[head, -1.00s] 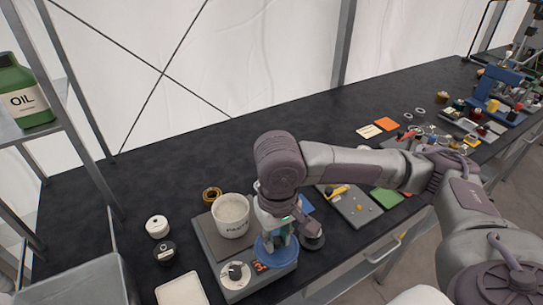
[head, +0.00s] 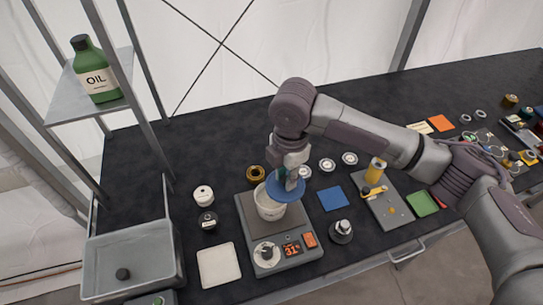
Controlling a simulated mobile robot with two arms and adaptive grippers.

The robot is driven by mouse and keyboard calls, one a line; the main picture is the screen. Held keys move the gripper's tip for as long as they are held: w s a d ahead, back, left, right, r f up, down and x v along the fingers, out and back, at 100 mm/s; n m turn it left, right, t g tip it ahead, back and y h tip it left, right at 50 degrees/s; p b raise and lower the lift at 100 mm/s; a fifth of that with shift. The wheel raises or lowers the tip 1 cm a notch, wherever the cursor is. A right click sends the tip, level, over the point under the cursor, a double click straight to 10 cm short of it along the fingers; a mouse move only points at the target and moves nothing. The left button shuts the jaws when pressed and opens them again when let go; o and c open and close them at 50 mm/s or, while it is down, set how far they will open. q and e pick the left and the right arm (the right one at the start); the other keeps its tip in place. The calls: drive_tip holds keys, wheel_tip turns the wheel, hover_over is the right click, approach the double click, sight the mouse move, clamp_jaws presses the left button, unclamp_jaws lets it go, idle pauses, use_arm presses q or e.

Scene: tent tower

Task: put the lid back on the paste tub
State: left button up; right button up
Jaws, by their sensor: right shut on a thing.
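The white paste tub (head: 268,209) stands on the grey scale. The blue round lid (head: 287,191) is in my right gripper (head: 289,178), which is shut on it and points down. The lid is over the tub's mouth, a little to the right of centre. The tub's left rim still shows beside it. I cannot tell whether the lid touches the rim. The lid hides most of the tub's opening. My left gripper is not in view.
The scale (head: 286,262) has a knob and a lit display. A shelf with an oil bottle (head: 96,70) stands left.

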sight(271, 181)
drive_tip(key=n, duration=0.1)
drive_tip(key=a+r+n, duration=0.1)
drive_tip(key=a+n+p, duration=0.1)
drive_tip(key=shift+w+a+r+n, duration=0.2)
drive_tip(key=shift+w+a+n, duration=0.05)
drive_tip(key=shift+w+n, duration=0.1)
drive_tip(key=shift+a+r+n, duration=0.1)
drive_tip(key=shift+a+n, duration=0.35)
drive_tip(key=shift+n, duration=0.3)
drive_tip(key=shift+w+f+b, duration=0.1)
drive_tip(key=shift+f+b, duration=0.55)
drive_tip(key=shift+f, duration=0.15)
wheel_tip(271, 181, down, 3)
drive_tip(key=b, duration=0.3)
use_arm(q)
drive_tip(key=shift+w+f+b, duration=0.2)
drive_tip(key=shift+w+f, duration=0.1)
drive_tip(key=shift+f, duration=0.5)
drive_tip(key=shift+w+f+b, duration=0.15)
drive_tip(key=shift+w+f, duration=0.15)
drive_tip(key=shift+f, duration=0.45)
use_arm(e)
drive_tip(key=shift+f, duration=0.9)
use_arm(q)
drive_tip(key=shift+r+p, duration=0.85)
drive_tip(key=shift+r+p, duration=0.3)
use_arm(e)
drive_tip(key=shift+f, duration=0.15)
